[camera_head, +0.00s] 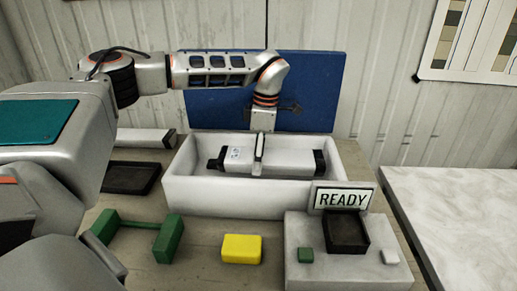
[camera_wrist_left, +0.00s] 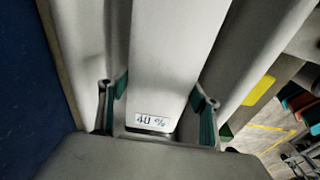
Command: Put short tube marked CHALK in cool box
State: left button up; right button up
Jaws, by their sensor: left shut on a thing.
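A white tube (camera_head: 290,162) with black end caps lies level, lengthwise inside the white cool box (camera_head: 222,200). My left gripper (camera_head: 259,152) reaches down over the box and is shut on this tube near its middle. In the left wrist view, the green-padded fingers flank the white tube (camera_wrist_left: 172,60), which bears a small label that seems to read "40 %". No CHALK marking is legible. I cannot tell whether the tube touches the box floor. The blue lid (camera_head: 318,85) stands open behind the box. My right gripper is out of view.
Another white piece with a dark end (camera_head: 145,137) lies at the left, behind a black tray (camera_head: 128,178). In front are a green stand (camera_head: 168,238), a yellow block (camera_head: 242,249) and a grey unit (camera_head: 305,232) with a READY sign (camera_head: 342,198). A pale table (camera_head: 465,215) is at right.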

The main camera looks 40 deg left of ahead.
pick_arm(q)
jog(key=shift+f+b, duration=0.35)
jog(key=shift+f, duration=1.75)
jog(key=o, duration=2)
jog(key=shift+o, duration=0.2)
